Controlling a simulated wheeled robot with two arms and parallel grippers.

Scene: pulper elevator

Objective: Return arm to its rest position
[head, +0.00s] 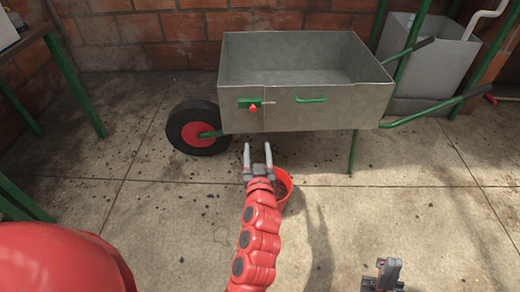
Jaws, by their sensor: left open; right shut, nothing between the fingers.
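My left gripper (257,147) is open and empty, its two fingers pointing away from me at the end of the raised red arm. It overlaps the view just below the front of the grey metal cart (330,112). A red bucket (284,186) stands on the floor, partly hidden behind my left wrist. My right gripper (386,268) is low at the bottom edge, right of the middle, shut and empty. Most of the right arm is out of view.
The cart has a black wheel with a red hub (198,128), a red latch knob (253,108) and green handles (435,112). A green-legged table (75,85) stands at left. A grey sink (428,60) is behind right. Concrete floor (430,205) is open at right.

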